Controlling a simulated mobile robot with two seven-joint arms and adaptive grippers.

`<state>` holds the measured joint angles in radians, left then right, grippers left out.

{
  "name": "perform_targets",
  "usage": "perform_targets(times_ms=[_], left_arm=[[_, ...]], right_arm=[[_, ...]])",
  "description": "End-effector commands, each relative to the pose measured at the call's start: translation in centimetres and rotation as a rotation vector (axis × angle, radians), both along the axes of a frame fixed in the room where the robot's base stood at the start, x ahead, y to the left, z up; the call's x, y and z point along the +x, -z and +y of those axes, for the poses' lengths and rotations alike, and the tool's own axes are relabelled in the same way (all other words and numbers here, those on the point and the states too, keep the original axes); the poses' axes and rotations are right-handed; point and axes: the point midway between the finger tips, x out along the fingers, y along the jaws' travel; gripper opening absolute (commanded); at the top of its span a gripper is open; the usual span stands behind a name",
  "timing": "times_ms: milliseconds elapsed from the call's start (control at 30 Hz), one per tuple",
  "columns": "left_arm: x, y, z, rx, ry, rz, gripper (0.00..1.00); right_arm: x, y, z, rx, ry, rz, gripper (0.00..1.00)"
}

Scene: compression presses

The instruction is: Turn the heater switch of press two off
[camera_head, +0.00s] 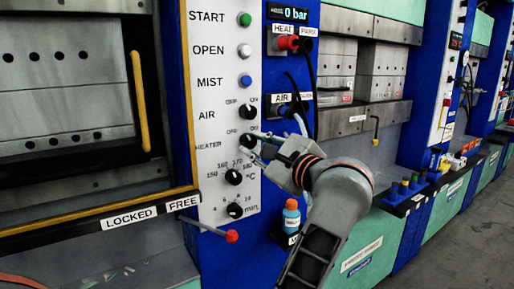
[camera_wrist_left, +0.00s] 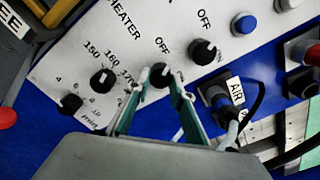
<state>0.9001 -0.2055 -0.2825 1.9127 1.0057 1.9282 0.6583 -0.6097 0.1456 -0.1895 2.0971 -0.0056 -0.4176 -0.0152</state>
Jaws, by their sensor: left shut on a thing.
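The heater switch is a black rotary knob beside the HEATER label on the press's white control panel (camera_head: 209,190). In the head view the heater switch (camera_head: 246,140) shows at the tip of my left gripper (camera_head: 257,146). In the wrist view the heater switch (camera_wrist_left: 160,73) sits between the two green fingertips of my left gripper (camera_wrist_left: 160,86), which is shut on it. The fingers partly hide the knob's sides, and I cannot tell clearly which way it points. My right gripper is not in view.
The AIR knob (camera_head: 249,111) is just above, and the temperature knob (camera_head: 234,177) and timer knob (camera_head: 235,210) are below. A red-tipped lever (camera_head: 231,236) sticks out lower down. A blue bottle (camera_head: 291,216) stands near my arm. Hoses and a red connector (camera_head: 288,43) are at right.

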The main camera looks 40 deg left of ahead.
Motion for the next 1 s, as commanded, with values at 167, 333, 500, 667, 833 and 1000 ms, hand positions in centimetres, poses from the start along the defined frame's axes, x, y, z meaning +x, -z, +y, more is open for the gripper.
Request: perform_targets(times_ms=[167,333,500,667,833,1000], left_arm=[[-0.03,-0.05,0.07,-0.002,-0.001,-0.003,0.01],[-0.03,-0.06,0.07,-0.002,-0.001,-0.004,0.30],[-0.02,-0.06,0.04,-0.001,-0.001,-0.003,0.39],[-0.02,-0.06,0.02,0.000,-0.001,-0.002,0.39],[-0.01,-0.04,0.01,0.000,-0.001,-0.001,0.39],[-0.08,-0.27,0.01,0.009,0.000,0.018,0.39]], right_arm=[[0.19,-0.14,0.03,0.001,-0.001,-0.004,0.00],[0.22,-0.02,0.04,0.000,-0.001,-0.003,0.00],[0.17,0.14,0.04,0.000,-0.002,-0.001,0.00],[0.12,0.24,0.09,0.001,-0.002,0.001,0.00],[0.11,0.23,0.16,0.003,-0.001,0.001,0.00],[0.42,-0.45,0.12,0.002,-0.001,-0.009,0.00]])
